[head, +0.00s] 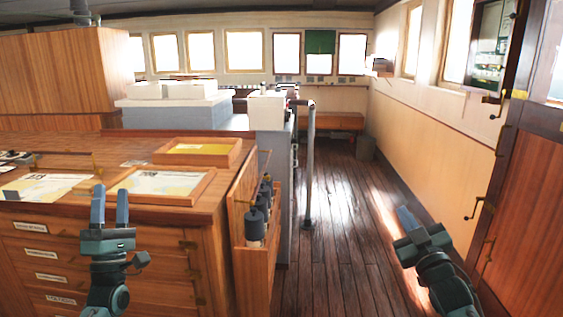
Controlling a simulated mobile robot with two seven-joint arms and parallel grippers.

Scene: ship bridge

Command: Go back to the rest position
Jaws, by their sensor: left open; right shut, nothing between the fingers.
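My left gripper (110,207) is upright at the lower left, in front of the wooden chart chest (200,215). Its two fingers point up and stand apart, with nothing between them. My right gripper (407,219) is at the lower right, over the wooden floor and left of the door. Its fingers are together and hold nothing. Both grippers appear clear of the furniture.
Wooden trays (197,152) and charts lie on the chest top. A wooden rack (249,250) with dark cylinders is on its right side. A metal post (309,170) stands beyond. The plank floor (345,230) is clear. A wooden door (535,200) is at right.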

